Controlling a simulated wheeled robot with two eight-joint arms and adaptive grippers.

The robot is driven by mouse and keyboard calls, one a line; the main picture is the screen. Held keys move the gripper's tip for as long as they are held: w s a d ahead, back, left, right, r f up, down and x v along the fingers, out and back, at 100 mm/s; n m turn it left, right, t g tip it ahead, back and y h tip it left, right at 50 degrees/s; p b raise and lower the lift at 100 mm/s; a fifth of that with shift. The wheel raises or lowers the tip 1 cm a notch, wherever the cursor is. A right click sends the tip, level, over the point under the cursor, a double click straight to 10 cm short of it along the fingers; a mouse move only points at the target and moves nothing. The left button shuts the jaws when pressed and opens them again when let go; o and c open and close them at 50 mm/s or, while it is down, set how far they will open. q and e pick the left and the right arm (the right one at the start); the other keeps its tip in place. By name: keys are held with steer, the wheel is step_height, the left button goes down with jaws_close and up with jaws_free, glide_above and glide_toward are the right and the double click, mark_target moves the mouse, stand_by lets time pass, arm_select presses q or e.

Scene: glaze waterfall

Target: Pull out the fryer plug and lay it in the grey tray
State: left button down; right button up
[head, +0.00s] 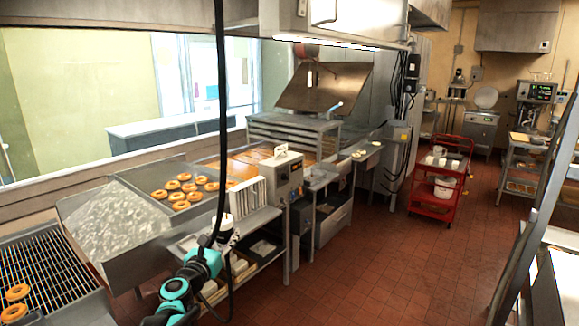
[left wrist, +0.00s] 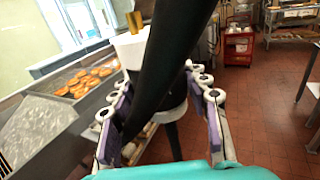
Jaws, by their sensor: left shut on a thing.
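My left gripper (head: 214,243) is near the bottom centre of the head view, in front of the fryer line, shut on the fryer plug (head: 224,222). In the left wrist view, the plug (left wrist: 131,46) has a white body with brass prongs pointing up, clear of any socket. A dark body shows between the purple-padded fingers (left wrist: 160,85). A thick black cord (left wrist: 175,50) crosses in front and hides part of the grip. In the head view the cord (head: 221,100) hangs from above to the gripper. I cannot single out the grey tray. My right gripper is not in view.
A lower shelf (head: 250,262) holds items. A red cart (head: 437,195) stands farther right. The tiled floor (head: 370,270) at centre right is clear.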

arm_select(q)
steer(key=s+f+n+y+b, duration=0.1)
steer(key=s+f+b, duration=0.2)
steer(key=f, duration=0.5)
steer(key=s+f+y+b, duration=0.1)
steer(key=s+f+b, duration=0.2)
steer(key=f, duration=0.5)
steer(key=s+d+f+n+y+b, duration=0.1)
steer(key=s+f+y+b, duration=0.1)
steer(key=f, duration=0.6)
steer(key=s+b, duration=0.1)
steer(key=s, duration=0.1)
steer(key=shift+s+f+n+b, duration=0.3)
steer(key=shift+f+b, duration=0.05)
steer(key=shift+f, duration=0.05)
